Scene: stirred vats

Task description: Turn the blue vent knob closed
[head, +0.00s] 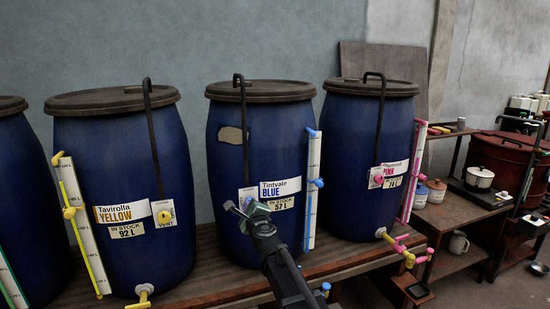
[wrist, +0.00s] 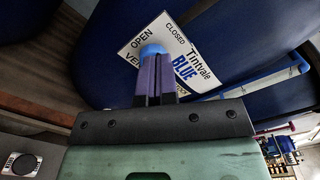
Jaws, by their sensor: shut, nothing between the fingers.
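The blue vent knob (wrist: 153,49) shows in the wrist view just past my fingertips, in front of a white plate (wrist: 172,32) marked OPEN and CLOSED. The fingers hide part of the knob, and I cannot tell which word it points to. My gripper (wrist: 153,75) is shut and empty, its tips close to the knob; I cannot tell whether they touch. In the head view my gripper (head: 238,206) is in front of the middle vat (head: 225,170), labelled Tintvale BLUE (head: 280,187), and largely covers the knob's place.
A yellow-labelled vat (head: 90,170) stands to the left and a pink-labelled vat (head: 350,140) to the right. A blue-trimmed level gauge (head: 312,190) stands just right of the blue vat's label. A wooden bench (head: 215,285) carries the vats.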

